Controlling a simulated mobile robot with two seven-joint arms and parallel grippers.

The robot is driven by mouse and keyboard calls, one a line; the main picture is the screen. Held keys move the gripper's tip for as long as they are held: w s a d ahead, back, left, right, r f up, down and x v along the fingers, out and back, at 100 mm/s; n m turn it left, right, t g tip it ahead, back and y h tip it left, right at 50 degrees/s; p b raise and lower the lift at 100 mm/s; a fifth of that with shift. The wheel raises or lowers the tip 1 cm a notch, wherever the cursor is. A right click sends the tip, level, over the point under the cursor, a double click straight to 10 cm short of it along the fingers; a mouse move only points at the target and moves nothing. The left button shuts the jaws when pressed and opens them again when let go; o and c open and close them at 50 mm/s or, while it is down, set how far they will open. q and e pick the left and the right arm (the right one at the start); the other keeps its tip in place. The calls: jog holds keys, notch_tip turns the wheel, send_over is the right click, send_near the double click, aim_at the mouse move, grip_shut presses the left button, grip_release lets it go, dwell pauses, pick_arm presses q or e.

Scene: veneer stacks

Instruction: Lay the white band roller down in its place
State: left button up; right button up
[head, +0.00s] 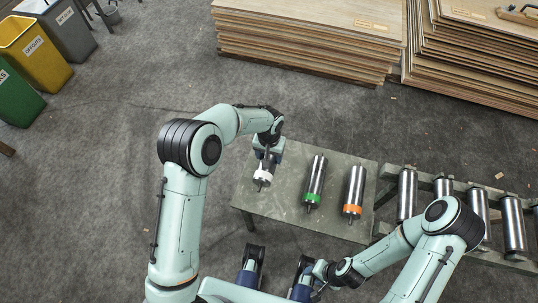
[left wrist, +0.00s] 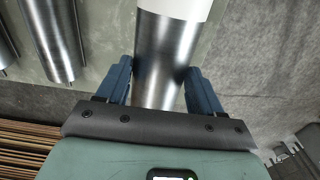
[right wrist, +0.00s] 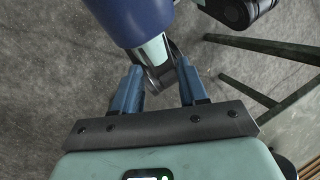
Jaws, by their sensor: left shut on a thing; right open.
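The white band roller (head: 263,177) is at the left part of the grey-green table (head: 285,212), its white band toward the near end. My left gripper (head: 268,158) is shut on its steel body; the left wrist view shows the roller (left wrist: 165,50) between the blue fingers, with the white band beyond them. I cannot tell whether the roller touches the tabletop. A green band roller (head: 315,180) and an orange band roller (head: 354,188) lie to its right. My right gripper (head: 318,277) is open and empty, low in front of the table; it also shows in the right wrist view (right wrist: 157,88).
A roller conveyor (head: 407,192) with several plain steel rollers stands right of the table. Veneer stacks (head: 310,28) stand behind. Green, yellow (head: 36,52) and grey bins are at the far left. The floor between bins and table is clear.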

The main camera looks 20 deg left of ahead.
jog(key=shift+f, duration=0.1)
pick_arm(q)
notch_tip(320, 180, down, 6)
jog(key=b, duration=0.3)
jog(key=shift+r+b, duration=0.25)
jog(key=shift+b, duration=0.15)
jog(key=shift+f+b, duration=0.35)
jog(key=shift+f, duration=0.3)
pick_arm(e)
jog(key=shift+t, duration=0.4)
jog(key=shift+w+d+f, duration=0.1)
jog(key=shift+w+f, duration=0.5)
jog(key=shift+f, duration=0.35)
jog(key=shift+w+d+f, duration=0.1)
jog(key=shift+w+f, duration=0.45)
jog(key=shift+f, duration=0.4)
pick_arm(q)
jog(key=shift+f+b, duration=0.4)
jog(key=shift+f, duration=0.25)
pick_arm(e)
jog(key=shift+f, duration=0.45)
pick_arm(q)
jog(key=o, duration=1.5)
jog(key=shift+c, duration=0.2)
